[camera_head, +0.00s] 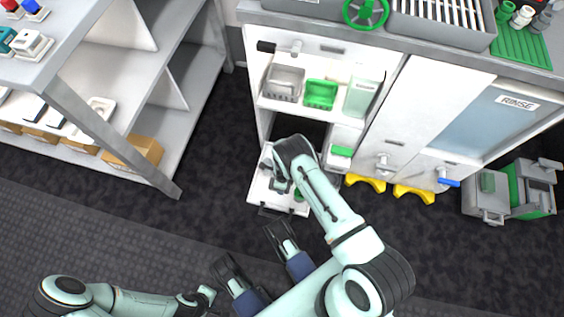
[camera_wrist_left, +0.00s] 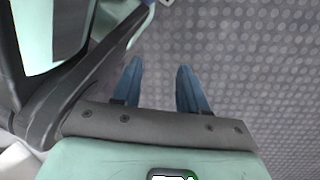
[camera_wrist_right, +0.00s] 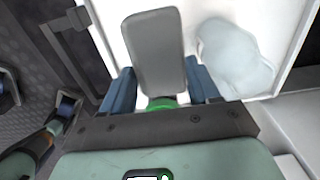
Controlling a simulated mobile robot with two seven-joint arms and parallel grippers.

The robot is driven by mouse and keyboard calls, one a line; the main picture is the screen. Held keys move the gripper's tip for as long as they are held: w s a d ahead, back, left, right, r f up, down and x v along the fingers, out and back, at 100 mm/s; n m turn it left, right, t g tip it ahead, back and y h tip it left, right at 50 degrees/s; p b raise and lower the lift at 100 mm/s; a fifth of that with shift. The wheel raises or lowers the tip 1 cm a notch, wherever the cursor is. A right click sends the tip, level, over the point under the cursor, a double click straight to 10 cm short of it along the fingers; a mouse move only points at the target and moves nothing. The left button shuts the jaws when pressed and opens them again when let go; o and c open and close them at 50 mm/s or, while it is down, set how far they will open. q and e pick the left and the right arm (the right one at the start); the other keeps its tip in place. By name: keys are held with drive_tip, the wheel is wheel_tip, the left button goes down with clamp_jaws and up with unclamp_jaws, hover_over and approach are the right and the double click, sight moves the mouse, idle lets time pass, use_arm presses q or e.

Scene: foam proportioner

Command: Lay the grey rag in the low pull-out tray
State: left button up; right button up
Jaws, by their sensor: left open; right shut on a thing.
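The low pull-out tray (camera_head: 258,196) is white and stands out from the cabinet near the floor; its floor also shows in the right wrist view (camera_wrist_right: 110,18). My right gripper (camera_wrist_right: 162,84) is over the tray and shut on the grey rag (camera_wrist_right: 156,48), a rounded flat grey piece. A green part shows between the fingers at its lower end. I cannot tell whether the rag touches the tray floor. In the head view my right arm hides most of it.
A pale grey-blue crumpled shape (camera_wrist_right: 235,58) lies in the tray beside the rag. Above the tray, a shelf holds a grey basket (camera_head: 284,84) and a green basket (camera_head: 320,94). Yellow feet (camera_head: 414,194) stand on the floor at right.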

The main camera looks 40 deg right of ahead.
use_arm(q)
drive_tip(key=shift+s+a+f+g+b, duration=0.1)
drive_tip(key=shift+s+f+g+b, duration=0.2)
drive_tip(key=shift+s, duration=0.5)
drive_tip(key=shift+s+a+f+g+b, duration=0.1)
drive_tip(key=shift+s+f+g+b, duration=0.1)
drive_tip(key=shift+s+f+b, duration=0.4)
use_arm(e)
drive_tip(key=shift+f, duration=2.05)
use_arm(q)
drive_tip(key=shift+s+r, duration=0.15)
drive_tip(key=shift+r, duration=0.05)
use_arm(e)
drive_tip(key=shift+f, duration=0.1)
drive_tip(key=o, duration=0.8)
drive_tip(key=shift+o, duration=0.2)
drive_tip(key=shift+r+p, duration=0.3)
use_arm(q)
drive_tip(key=w+d+r+t+p, duration=0.1)
drive_tip(key=w+r+t+p, duration=0.2)
drive_tip(key=w, duration=0.5)
wheel_tip(320, 180, up, 2)
drive_tip(key=shift+w+r+p, duration=0.1)
drive_tip(key=shift+w+p, duration=0.05)
drive_tip(key=shift+p, duration=0.4)
use_arm(e)
wheel_tip(320, 180, up, 12)
drive_tip(key=shift+f, duration=0.15)
